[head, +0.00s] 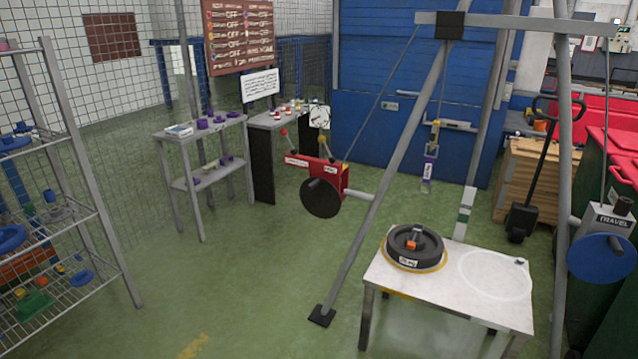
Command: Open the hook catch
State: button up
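A hanging hook assembly (430,168) is at the right of centre in the head view. It hangs on a thin cable from the gantry's crossbeam and shows a yellow upper part and a pale lower part with a purple band. It is small here, and I cannot make out its catch or tell whether that is open or shut. A black round weight (401,246) with an orange piece on top rests on the white table (400,284), inside a yellow ring, below the hook and apart from it. My gripper is not in view.
A grey gantry frame (395,185) straddles the table. A red winch box (327,176) with a black disc is on its left leg, and a blue disc (600,258) is at the right. Shelves (100,232) stand at the left. The green floor (235,290) left of the gantry is clear.

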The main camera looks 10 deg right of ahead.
aim_at(432, 138)
jog(key=u, duration=0.1)
jog(key=i, duration=0.95)
jog(key=z, duration=0.1)
